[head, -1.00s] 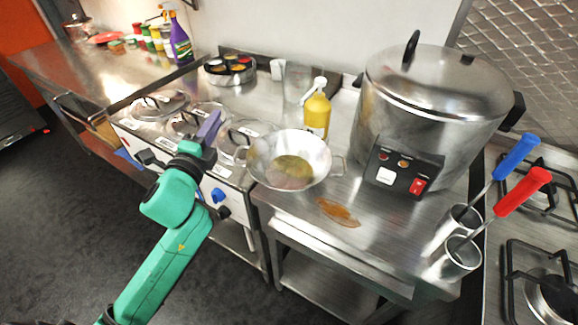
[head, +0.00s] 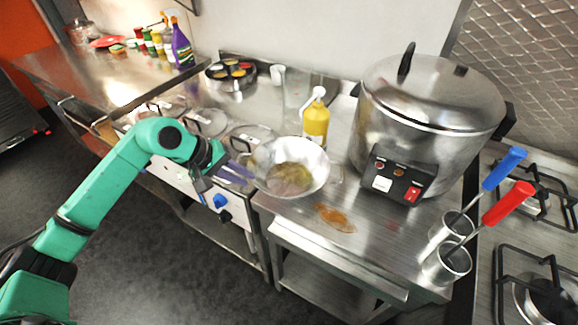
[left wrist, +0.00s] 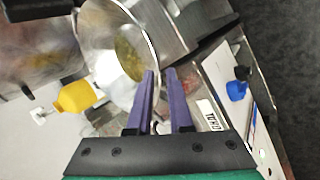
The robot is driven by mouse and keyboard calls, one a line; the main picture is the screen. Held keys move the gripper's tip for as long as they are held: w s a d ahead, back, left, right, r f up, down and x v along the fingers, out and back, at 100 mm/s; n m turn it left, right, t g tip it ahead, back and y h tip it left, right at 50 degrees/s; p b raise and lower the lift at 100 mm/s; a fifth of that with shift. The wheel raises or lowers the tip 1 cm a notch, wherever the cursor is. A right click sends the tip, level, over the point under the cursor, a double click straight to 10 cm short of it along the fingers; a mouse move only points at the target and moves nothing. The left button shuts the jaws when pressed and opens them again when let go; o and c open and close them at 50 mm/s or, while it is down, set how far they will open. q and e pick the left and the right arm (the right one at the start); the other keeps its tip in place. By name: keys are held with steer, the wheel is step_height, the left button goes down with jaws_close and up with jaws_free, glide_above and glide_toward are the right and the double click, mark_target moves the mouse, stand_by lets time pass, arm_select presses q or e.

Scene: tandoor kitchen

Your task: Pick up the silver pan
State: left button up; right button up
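The silver pan (head: 312,176) is a round, two-handled metal bowl with yellowish-brown residue inside. It sits on the steel counter, left of the big pot. It also shows in the left wrist view (left wrist: 104,30), at the top, beyond the fingers. My left gripper (head: 250,177) is at the pan's left rim, its purple fingers pointing at it. In the left wrist view its fingertips (left wrist: 160,72) are apart, with a gap between them, close to the rim. I cannot tell whether they touch it. The pan's left handle is hard to make out. My right gripper is not in view.
A yellow bottle (head: 315,122) stands just behind the pan. A large lidded steel pot (head: 425,105) stands to the right. A brown spill (head: 335,217) lies in front. Lidded wells (head: 205,121) are to the left. Two cups with red- and blue-handled tools (head: 455,262) stand front right.

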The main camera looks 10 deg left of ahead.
mark_target(258, 182)
arm_select(q)
steer(key=p+x, duration=0.3)
steer(key=shift+w+d, duration=0.3)
steer(key=shift+d, duration=0.1)
steer(key=x, duration=0.2)
steer(key=shift+f, duration=0.4)
steer(key=shift+a, duration=0.1)
jaws_close()
steer(key=shift+w+r, duration=0.1)
steer(key=shift+r, duration=0.1)
